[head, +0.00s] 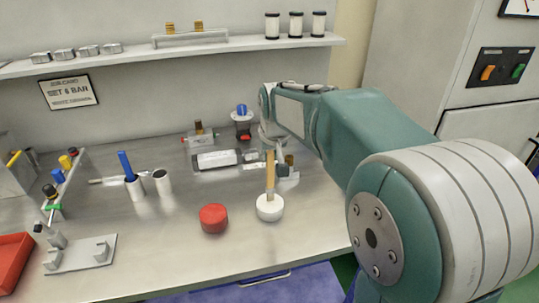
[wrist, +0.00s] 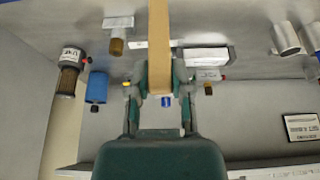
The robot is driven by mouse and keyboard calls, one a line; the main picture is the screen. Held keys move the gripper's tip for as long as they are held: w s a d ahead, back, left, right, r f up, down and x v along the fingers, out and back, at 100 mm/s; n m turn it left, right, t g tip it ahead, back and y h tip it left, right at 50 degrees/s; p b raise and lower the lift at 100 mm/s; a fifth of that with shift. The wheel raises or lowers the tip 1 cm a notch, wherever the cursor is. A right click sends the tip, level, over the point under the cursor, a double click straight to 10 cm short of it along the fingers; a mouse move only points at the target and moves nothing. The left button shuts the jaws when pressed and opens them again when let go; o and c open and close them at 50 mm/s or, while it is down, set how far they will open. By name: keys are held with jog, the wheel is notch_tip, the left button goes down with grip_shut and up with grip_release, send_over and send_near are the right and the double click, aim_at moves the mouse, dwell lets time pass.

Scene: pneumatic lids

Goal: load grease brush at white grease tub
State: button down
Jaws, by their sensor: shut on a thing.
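A grease brush with a flat tan wooden handle (head: 270,173) stands nearly upright over the white grease tub (head: 270,208) on the bench. Its lower end meets the tub's top; whether it is inside or just above, I cannot tell. My gripper (head: 281,169) is shut on the brush handle, above and slightly behind the tub. In the wrist view, the handle (wrist: 159,40) runs from the top edge down between the fingers of my gripper (wrist: 160,82). The tub and the bristles are not visible there.
A red round tub (head: 213,218) stands left of the white one. Two white cups, one (head: 162,182) empty-looking and one holding a blue-handled tool (head: 125,165), stand farther left. Pneumatic parts (head: 217,159) lie behind. A shelf (head: 180,48) spans the wall. The front middle bench is clear.

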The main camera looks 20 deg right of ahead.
jog(key=shift+f, duration=0.45)
dwell(0.8)
jog(key=shift+r, duration=0.1)
jog(key=shift+r, duration=3.45)
jog(key=shift+s, duration=0.1)
